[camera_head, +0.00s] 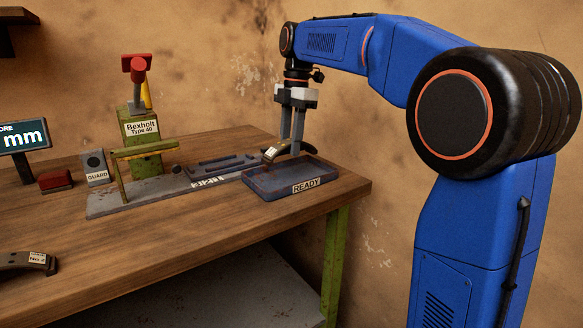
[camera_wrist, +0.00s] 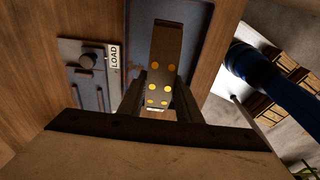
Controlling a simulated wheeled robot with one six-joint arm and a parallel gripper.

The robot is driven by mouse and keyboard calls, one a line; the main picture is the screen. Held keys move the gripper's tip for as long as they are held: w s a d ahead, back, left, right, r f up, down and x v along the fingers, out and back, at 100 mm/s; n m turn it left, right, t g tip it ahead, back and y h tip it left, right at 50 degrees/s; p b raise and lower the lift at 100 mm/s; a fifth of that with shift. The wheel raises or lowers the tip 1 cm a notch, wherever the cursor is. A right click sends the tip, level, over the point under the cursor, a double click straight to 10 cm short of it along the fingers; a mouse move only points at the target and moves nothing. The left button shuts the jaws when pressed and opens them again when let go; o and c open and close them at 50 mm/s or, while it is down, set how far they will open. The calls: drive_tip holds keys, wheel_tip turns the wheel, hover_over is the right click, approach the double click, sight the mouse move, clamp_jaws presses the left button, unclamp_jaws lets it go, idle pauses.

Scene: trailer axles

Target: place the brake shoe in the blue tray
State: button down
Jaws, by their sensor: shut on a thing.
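The brake shoe (camera_head: 272,154) is a dark curved piece with a pale label on its end. My gripper (camera_head: 291,150) is shut on it and holds it over the blue tray (camera_head: 262,190), which is marked READY. The shoe's lower edge looks close to the tray; I cannot tell whether it touches. In the wrist view the shoe (camera_wrist: 166,50) sits between the two fingers (camera_wrist: 158,95), with several yellow dots on its face. The tray (camera_wrist: 138,30) shows behind it, its floor partly hidden by the shoe and fingers.
A second labelled brake shoe (camera_head: 28,263) lies at the table's left front. A grey fixture plate (camera_head: 135,199) with a green Bexholt press (camera_head: 138,130) stands left of the tray. A GUARD box (camera_head: 95,167), red block (camera_head: 55,181) and display (camera_head: 24,137) stand farther left. The table's right edge is near the tray.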

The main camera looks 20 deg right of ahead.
drive_tip(key=shift+f, duration=3)
drive_tip(key=c, duration=1.3)
unclamp_jaws()
drive_tip(key=shift+f, duration=0.15)
drive_tip(key=r, duration=0.4)
drive_tip(key=d+r, duration=0.1)
drive_tip(key=r, duration=0.7)
drive_tip(key=shift+w+d+r, duration=0.1)
drive_tip(key=shift+w+d, duration=0.1)
drive_tip(key=s+d+f+m+t, duration=0.1)
drive_tip(key=s+d+f+m, duration=0.1)
drive_tip(key=s+f+m, duration=0.5)
drive_tip(key=s+d+f+m+t+h, duration=0.1)
drive_tip(key=s+f+m+t, duration=0.1)
drive_tip(key=s+f+m, duration=0.5)
drive_tip(key=s+d+f+m+t, duration=0.2)
drive_tip(key=s+f+m, duration=0.5)
drive_tip(key=s+f, duration=0.8)
drive_tip(key=shift+s+d+f+m, duration=0.1)
drive_tip(key=shift+s+d+m, duration=0.05)
drive_tip(key=shift+s, duration=1.1)
drive_tip(key=shift+s+d+f+m, duration=0.1)
drive_tip(key=shift+s+d+m, duration=0.05)
drive_tip(key=shift+s, duration=1.05)
